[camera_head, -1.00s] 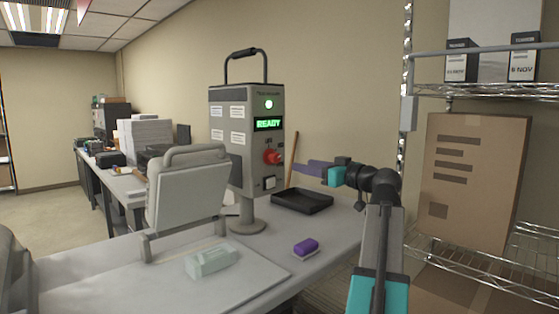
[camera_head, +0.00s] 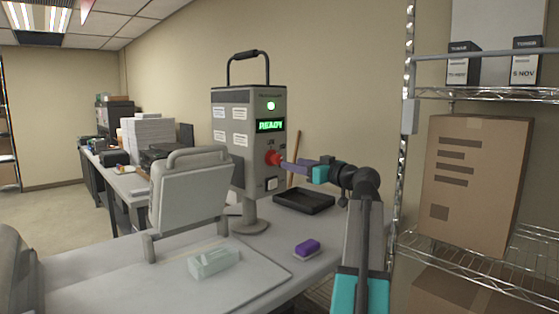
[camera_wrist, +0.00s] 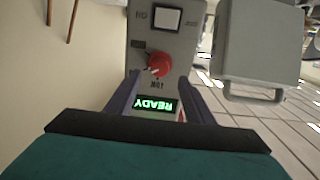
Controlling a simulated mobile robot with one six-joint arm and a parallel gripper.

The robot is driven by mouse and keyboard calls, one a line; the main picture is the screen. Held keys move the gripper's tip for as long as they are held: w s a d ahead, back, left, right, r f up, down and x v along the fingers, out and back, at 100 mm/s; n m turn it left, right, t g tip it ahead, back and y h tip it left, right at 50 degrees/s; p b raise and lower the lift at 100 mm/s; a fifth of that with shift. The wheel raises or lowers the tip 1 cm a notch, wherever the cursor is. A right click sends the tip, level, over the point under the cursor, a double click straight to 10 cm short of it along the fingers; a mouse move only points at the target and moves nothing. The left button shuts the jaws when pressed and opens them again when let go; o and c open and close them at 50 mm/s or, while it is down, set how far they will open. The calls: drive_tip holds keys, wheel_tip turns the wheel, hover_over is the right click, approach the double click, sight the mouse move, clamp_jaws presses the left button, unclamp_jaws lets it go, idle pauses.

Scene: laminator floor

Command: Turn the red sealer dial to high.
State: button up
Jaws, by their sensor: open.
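The red dial (camera_head: 273,158) is on the front of the grey sealer (camera_head: 224,110), whose green display reads READY. In the wrist view, which is upside down, the dial (camera_wrist: 160,64) has a pale pointer mark at its lower left, and a small label, apparently LOW, sits on the display side. My gripper (camera_head: 285,163) is at the dial in the head view. In the wrist view its purple fingers (camera_wrist: 164,80) are apart, with the dial in line between them. I cannot tell whether either finger touches it.
A white square button (camera_wrist: 167,18) is on the panel near the dial. A black tray (camera_head: 304,201) and a purple block (camera_head: 307,247) lie on the table. A grey chair-like unit (camera_head: 190,195) stands left of the sealer. Wire shelving (camera_head: 470,92) is at the right.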

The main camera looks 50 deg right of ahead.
sight(279, 161)
drive_tip(key=w+p, duration=0.1)
drive_tip(key=w, duration=0.2)
drive_tip(key=w+p, duration=0.1)
drive_tip(key=w, duration=0.3)
drive_tip(key=shift+w+d, duration=0.2)
drive_tip(key=shift+w, duration=0.05)
